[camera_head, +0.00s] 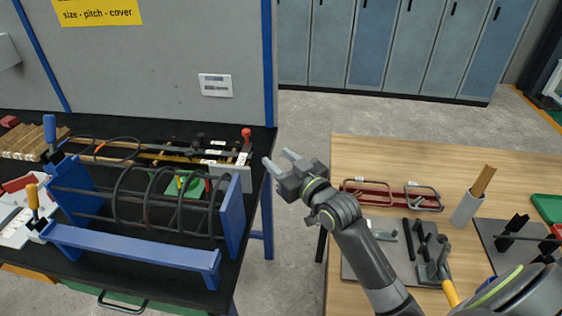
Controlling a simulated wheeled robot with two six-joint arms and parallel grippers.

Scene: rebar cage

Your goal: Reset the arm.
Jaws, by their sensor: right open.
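My right arm reaches up from the lower right. My right gripper (280,162) is open and empty, its two fingers pointing up and left over the gap between the two tables. It is apart from the dark rebar cage (145,205), which rests in a blue frame (140,246) on the black table to the left. My left gripper does not show in this view.
The black table (258,150) carries tools along its back. The wooden table (375,153) at right holds red-handled clamps (390,195), a grey cup with a wooden stick (468,208) and dark tools on grey plates. Lockers (380,45) stand behind, with bare floor (300,115) between.

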